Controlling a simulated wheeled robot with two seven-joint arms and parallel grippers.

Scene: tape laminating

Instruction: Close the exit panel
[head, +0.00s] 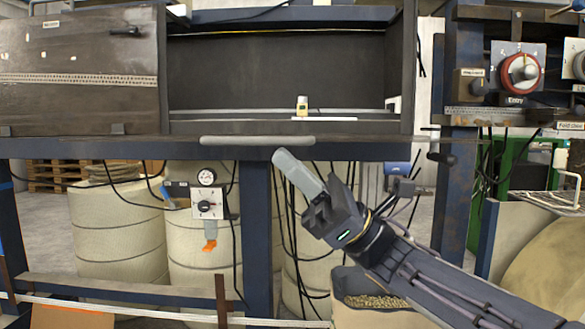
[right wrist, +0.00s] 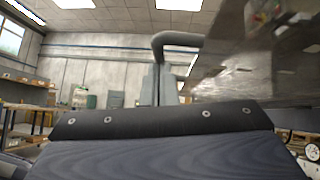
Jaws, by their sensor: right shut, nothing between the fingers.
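The machine's right-hand bay is uncovered, showing a dark interior (head: 275,75). A light grey bar handle (head: 257,140) lies along the bay's lower front edge. I cannot tell clearly which surface is the exit panel; a dark metal sheet (right wrist: 270,60) at the upper right of the right wrist view may be it. A grey curved bar (right wrist: 178,38), probably the handle, shows beside that sheet. My right gripper (head: 283,158) is shut and empty, its tips just below the handle's right end; contact is unclear. My left gripper is not in view.
A closed dark panel (head: 80,85) covers the bay at left. A small yellow-and-white item (head: 302,105) stands inside the open bay. A blue post (head: 257,230), a gauge box (head: 207,200) and hanging cables are below. A red Entry knob (head: 520,70) is at right.

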